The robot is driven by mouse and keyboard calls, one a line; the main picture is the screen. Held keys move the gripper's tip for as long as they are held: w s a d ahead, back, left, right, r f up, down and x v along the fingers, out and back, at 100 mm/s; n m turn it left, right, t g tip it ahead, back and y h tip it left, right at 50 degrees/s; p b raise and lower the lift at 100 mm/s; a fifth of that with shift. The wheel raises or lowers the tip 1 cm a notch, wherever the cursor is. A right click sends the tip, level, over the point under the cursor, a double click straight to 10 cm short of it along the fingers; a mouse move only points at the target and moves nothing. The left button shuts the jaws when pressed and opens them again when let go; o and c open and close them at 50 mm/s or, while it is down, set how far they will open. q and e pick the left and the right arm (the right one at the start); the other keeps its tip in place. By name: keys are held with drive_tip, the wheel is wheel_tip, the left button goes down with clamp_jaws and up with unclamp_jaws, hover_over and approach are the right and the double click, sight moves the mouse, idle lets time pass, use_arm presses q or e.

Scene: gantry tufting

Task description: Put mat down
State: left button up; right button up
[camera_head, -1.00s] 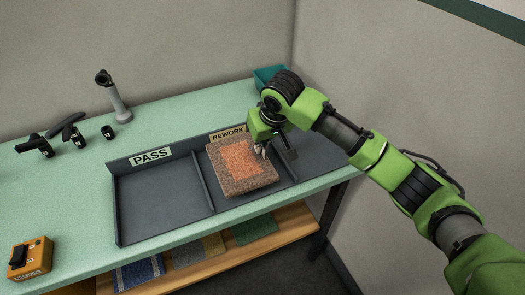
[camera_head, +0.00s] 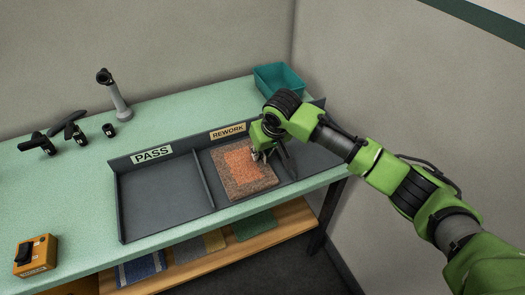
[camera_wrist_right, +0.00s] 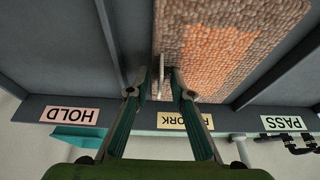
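The mat (camera_head: 243,168), speckled brown with an orange centre, lies flat in the REWORK compartment of the dark grey tray (camera_head: 165,190). In the right wrist view the mat (camera_wrist_right: 215,50) fills the upper middle. My right gripper (camera_head: 262,154) is at the mat's right edge. In the wrist view its two fingers (camera_wrist_right: 159,84) stand apart, with a thin pale tab (camera_wrist_right: 162,72) at the mat's edge between them and gaps visible beside it. My left gripper is out of view.
The PASS compartment, marked by its sign (camera_head: 151,154), is empty. The HOLD sign (camera_wrist_right: 70,115) marks the compartment on the other side. A teal bin (camera_head: 278,79) stands behind the tray. Several mats lie on the lower shelf (camera_head: 180,268). An orange switch box (camera_head: 36,256) sits front left.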

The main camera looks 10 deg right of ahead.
drive_tip(key=shift+r, duration=0.15)
drive_tip(key=shift+s+r, duration=0.1)
drive_tip(key=shift+r, duration=0.2)
drive_tip(key=b+v, duration=0.1)
drive_tip(key=v, duration=1)
drive_tip(key=shift+r, duration=0.15)
drive_tip(key=shift+s, duration=0.15)
